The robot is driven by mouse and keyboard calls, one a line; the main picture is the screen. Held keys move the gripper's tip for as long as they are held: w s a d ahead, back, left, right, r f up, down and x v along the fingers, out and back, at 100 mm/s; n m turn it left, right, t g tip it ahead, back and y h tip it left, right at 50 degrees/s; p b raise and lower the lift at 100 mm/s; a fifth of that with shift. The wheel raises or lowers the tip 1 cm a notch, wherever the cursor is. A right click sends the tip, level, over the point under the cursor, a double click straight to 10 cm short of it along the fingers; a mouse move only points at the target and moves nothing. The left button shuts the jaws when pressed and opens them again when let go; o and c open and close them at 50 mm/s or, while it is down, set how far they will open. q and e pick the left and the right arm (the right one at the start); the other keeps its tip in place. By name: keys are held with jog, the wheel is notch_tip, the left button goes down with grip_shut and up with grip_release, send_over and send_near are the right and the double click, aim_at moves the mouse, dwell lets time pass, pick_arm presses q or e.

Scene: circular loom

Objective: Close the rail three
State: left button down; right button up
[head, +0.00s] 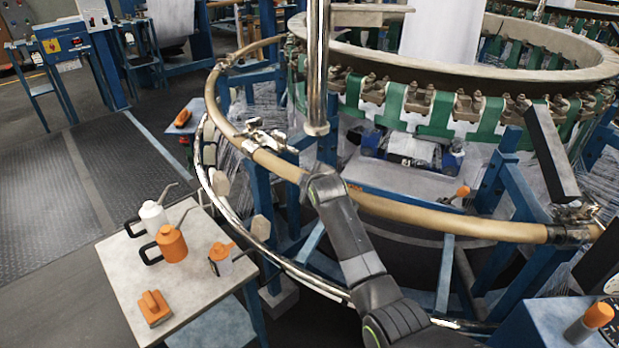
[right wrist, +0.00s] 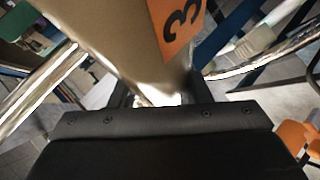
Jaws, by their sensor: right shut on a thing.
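Rail three is a tan curved rail (head: 430,216) running along the front of the loom in the head view. An orange label with a black 3 (right wrist: 178,22) shows on the tan rail (right wrist: 125,35) in the right wrist view. My right gripper (head: 314,182) is shut on the rail near its left part; the jaws are mostly hidden by the rail and wrist. A metal fitting (head: 268,138) sits at the rail's left end. Another metal fitting (head: 574,228) sits at its right end; I cannot tell whether it is latched. My left gripper is not in view.
A small table (head: 190,305) at the left holds oil cans (head: 172,243) and orange items. A vertical metal post (head: 317,70) stands behind my right gripper. Blue frame legs and a lower chrome ring (head: 212,203) lie under the rail. The floor at left is open.

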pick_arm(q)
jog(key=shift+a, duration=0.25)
pick_arm(e)
jog(key=shift+s+f, duration=0.2)
jog(key=shift+f, duration=0.5)
jog(key=o, duration=1.4)
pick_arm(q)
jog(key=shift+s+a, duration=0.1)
pick_arm(e)
jog(key=shift+r, duration=0.2)
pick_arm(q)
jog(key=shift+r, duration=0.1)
